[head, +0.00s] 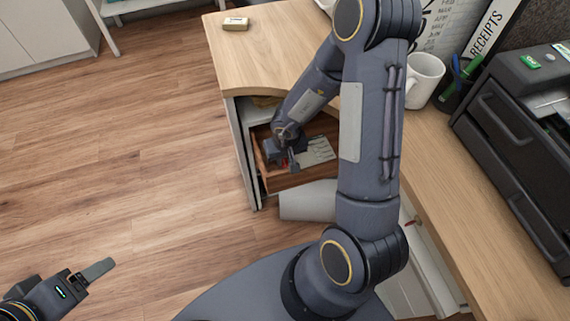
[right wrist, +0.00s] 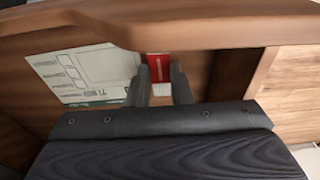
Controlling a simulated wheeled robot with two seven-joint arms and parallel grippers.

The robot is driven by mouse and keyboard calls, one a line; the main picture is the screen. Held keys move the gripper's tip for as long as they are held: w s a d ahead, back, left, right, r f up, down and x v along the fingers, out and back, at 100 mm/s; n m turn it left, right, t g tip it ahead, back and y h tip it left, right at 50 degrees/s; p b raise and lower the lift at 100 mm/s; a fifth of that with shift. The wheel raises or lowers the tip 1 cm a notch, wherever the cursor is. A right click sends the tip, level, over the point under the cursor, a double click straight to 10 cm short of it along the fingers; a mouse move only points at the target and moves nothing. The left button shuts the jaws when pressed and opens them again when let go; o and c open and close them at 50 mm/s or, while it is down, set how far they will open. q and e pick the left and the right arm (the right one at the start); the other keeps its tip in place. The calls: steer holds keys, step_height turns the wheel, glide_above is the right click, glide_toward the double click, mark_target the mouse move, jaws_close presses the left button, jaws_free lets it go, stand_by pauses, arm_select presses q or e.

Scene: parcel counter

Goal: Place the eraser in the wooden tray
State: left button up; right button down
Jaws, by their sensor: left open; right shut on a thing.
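The eraser (right wrist: 159,66), with a red sleeve and a white end, is between the fingers of my right gripper (right wrist: 162,75) in the right wrist view. In the head view my right gripper (head: 286,160) reaches down into the wooden tray (head: 300,181), which sits in the opening under the counter; only a bit of red shows there. The tray's wooden wall (right wrist: 200,33) crosses the right wrist view. Whether the eraser touches the tray floor I cannot tell. My left gripper (head: 92,274) is open and empty over the floor at the lower left.
A printed card (right wrist: 88,72) lies in the tray beside the eraser. The counter top (head: 270,45) is above the tray, with a small cream block (head: 235,23) near its far corner. A white mug (head: 424,80) and a black drawer unit (head: 510,130) stand at the right.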

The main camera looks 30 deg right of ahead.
mark_target(285, 164)
steer(key=shift+f, duration=0.2)
steer(key=shift+f, duration=0.1)
steer(key=c, duration=1.3)
jaws_free()
steer(key=r+p, duration=0.3)
steer(key=r, duration=0.2)
steer(key=s+r+p, duration=0.1)
steer(key=r+p, duration=0.1)
steer(key=shift+a+r+p, duration=0.1)
steer(key=shift+r+p, duration=0.2)
steer(key=shift+r, duration=0.05)
